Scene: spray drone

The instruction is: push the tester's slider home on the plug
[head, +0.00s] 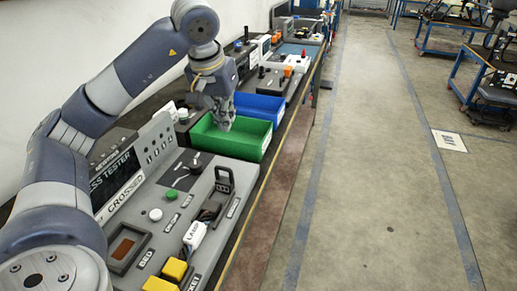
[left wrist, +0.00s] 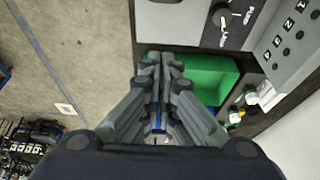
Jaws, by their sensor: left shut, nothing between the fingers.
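The grey tester (head: 140,213) stands on the bench at the front left, with a sloped label face. A white plug-like block marked LAMP (head: 194,235) sits on its panel with dark wires beside it. A black upright frame (head: 224,182) stands near the panel's right edge; I cannot tell whether it is the slider. My left gripper (head: 226,125) points down over the green bin, beyond the tester and apart from it. Its fingers are shut and empty. In the left wrist view the fingertips (left wrist: 163,60) lie over the bin, with a tester knob (left wrist: 222,15) above them.
The green bin (head: 202,146) and a blue bin (head: 278,103) stand behind the tester. Yellow blocks (head: 174,269), a green button (head: 171,195) and a white button (head: 155,215) rise from the panel. Other devices line the bench further back.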

